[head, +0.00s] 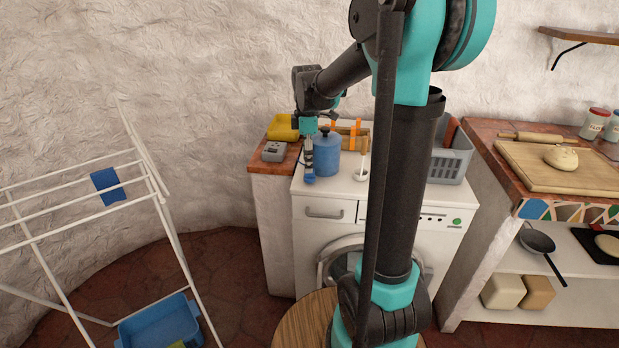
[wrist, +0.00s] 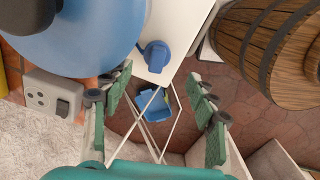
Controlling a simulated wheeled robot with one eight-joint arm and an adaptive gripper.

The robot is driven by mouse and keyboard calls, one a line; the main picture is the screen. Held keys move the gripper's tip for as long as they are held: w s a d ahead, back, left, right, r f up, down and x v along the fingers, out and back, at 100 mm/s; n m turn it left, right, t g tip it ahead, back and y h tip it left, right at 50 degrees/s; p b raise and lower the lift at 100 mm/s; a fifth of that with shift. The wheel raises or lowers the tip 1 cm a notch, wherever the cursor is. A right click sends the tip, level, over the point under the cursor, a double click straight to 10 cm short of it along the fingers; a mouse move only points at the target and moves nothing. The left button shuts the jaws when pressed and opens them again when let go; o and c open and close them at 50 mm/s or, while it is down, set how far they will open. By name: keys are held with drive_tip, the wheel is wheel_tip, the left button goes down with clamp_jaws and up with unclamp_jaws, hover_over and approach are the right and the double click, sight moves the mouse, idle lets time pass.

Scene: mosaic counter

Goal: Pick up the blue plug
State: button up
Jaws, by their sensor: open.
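The blue plug (wrist: 155,57) lies on the white top of the washing machine, close to its edge, in the upper middle of the wrist view. In the head view the plug (head: 309,179) shows small and blue at the front left of that top, below my gripper. My gripper (wrist: 160,82) is open and empty, its green-padded fingers spread to the left and right. The plug shows just beyond the gap between the fingertips, apart from them. In the head view my gripper (head: 308,150) points down beside the blue canister, and its fingers are partly hard to make out.
The blue canister (head: 327,155) stands close to the plug; it also fills the upper left of the wrist view (wrist: 70,45). A grey socket box (head: 274,151) sits on the tiled ledge at left. A grey basket (head: 449,160) stands at right. A white drying rack (head: 60,185) stands at left.

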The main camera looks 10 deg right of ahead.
sight(310, 176)
drive_tip(key=shift+w+d+f, duration=0.1)
drive_tip(key=shift+w+f, duration=0.05)
drive_tip(key=shift+f, duration=1.25)
drive_tip(key=shift+w+f, duration=0.1)
drive_tip(key=shift+f, duration=1.3)
drive_tip(key=c, duration=1.2)
drive_tip(key=shift+r, duration=0.15)
